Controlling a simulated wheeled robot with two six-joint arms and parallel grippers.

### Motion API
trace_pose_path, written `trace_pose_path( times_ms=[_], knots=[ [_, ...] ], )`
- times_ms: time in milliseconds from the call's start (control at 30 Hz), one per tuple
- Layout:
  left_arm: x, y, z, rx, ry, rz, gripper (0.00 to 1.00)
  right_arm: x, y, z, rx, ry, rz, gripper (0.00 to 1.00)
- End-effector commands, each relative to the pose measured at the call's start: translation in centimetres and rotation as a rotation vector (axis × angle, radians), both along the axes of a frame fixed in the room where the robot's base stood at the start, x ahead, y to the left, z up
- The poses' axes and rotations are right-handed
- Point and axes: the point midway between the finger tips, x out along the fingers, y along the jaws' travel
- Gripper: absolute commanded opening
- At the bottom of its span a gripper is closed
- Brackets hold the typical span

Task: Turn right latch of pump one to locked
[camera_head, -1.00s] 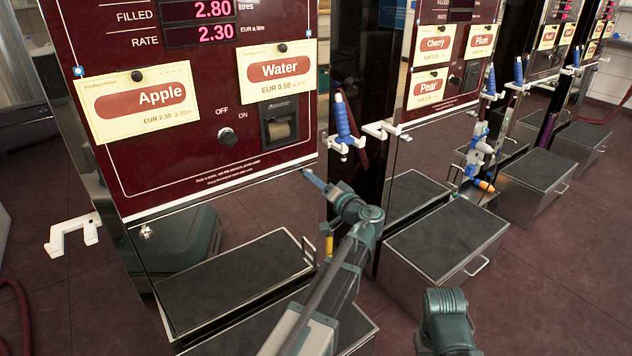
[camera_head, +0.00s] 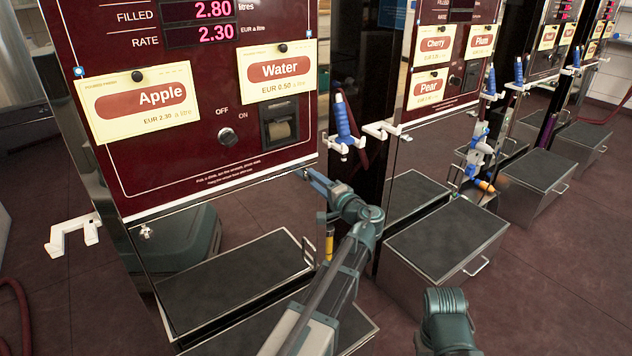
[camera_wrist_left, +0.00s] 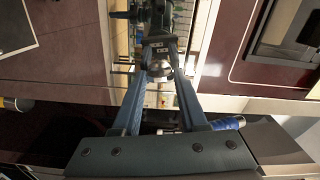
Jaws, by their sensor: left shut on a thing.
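Pump one is the maroon panel (camera_head: 190,190) with Apple and Water cards at the left of the head view. Its right latch sits at the panel's lower right corner, hidden behind my gripper in the head view. In the left wrist view, a small silver metal knob (camera_wrist_left: 160,71), apparently this latch, sits between my fingertips. My left gripper (camera_head: 312,178) is at that corner, shut on the latch; its two fingers also show in the left wrist view (camera_wrist_left: 160,66). I cannot read the latch's angle. My right gripper is out of view.
A matching latch (camera_head: 146,231) is at the panel's lower left. A black-topped metal step (camera_head: 235,270) stands below the panel. A blue nozzle (camera_head: 342,118) hangs on a white holder right of the panel. Other pumps stand further right.

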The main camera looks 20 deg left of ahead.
Motion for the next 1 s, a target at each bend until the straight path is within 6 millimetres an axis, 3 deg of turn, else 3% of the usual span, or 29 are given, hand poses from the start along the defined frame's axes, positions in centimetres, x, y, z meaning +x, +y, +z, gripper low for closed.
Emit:
trace_pose_path(
  times_ms=[400, 933, 967, 1000],
  knots=[
    [0.04, -0.04, -0.01, 0.086, 0.147, -0.001, 0.0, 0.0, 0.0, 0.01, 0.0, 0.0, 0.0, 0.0],
    [0.04, -0.04, -0.01, 0.097, 0.166, -0.001, 0.0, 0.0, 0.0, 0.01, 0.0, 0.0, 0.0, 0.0],
    [0.04, -0.04, -0.01, 0.097, 0.166, -0.001, 0.46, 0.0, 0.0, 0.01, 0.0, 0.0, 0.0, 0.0],
    [0.04, -0.04, -0.01, 0.097, 0.166, -0.001, 0.53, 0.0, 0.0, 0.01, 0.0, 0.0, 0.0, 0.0]
  ],
)
